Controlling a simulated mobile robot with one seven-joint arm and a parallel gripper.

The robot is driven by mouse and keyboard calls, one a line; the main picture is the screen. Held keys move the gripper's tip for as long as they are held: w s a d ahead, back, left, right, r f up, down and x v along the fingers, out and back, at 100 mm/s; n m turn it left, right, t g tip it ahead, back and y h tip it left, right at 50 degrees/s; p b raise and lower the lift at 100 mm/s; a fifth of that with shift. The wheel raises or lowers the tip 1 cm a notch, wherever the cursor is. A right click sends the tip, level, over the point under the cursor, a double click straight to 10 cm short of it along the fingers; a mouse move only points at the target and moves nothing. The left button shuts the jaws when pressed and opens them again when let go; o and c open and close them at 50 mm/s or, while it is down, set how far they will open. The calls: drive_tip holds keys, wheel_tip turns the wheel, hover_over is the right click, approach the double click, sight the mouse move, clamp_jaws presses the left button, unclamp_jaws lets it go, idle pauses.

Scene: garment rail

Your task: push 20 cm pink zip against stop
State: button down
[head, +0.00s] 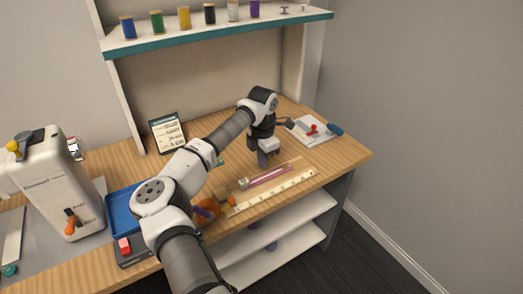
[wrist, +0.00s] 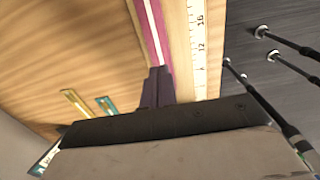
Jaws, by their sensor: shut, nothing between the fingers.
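The pink zip (head: 268,177) lies lengthwise on a pale wooden board with a measuring scale (head: 285,190) along its front edge. A small pale block (head: 243,183) sits by the zip's left end; I cannot tell whether they touch. My gripper (head: 263,162) points down just behind the zip, and is shut and empty. In the wrist view the dark fingertips (wrist: 159,70) are close to the edge of the pink zip (wrist: 150,30), whose near part they hide. The measuring scale (wrist: 201,45) runs beside it. Contact with the zip cannot be told.
Orange-handled items (head: 208,208) lie left of the board. A blue tray (head: 122,212) and a sewing machine (head: 50,190) are farther left. A card stand (head: 167,132) is behind. A white sheet with a red item (head: 313,130) lies at right. Thread spools line the shelf (head: 220,32) above.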

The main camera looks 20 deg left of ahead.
sight(239, 183)
drive_tip(key=f, duration=0.1)
drive_tip(key=f+p, duration=0.1)
drive_tip(key=f, duration=0.2)
drive_tip(key=shift+s+a+f+p, duration=0.15)
drive_tip(key=shift+s+f+p, duration=0.1)
drive_tip(key=shift+f+p, duration=0.15)
drive_tip(key=shift+s+a+p, duration=0.45)
drive_tip(key=shift+s+a, duration=0.3)
drive_tip(key=shift+s, duration=0.15)
drive_tip(key=shift+s+a+f, duration=0.1)
drive_tip(key=shift+s+a, duration=0.2)
drive_tip(key=shift+s, duration=0.1)
drive_tip(key=shift+s+a, duration=0.2)
drive_tip(key=s+a+b, duration=0.1)
drive_tip(key=s+a, duration=0.1)
drive_tip(key=s, duration=0.1)
drive_tip(key=shift+a+b, duration=0.2)
drive_tip(key=shift+b, duration=0.2)
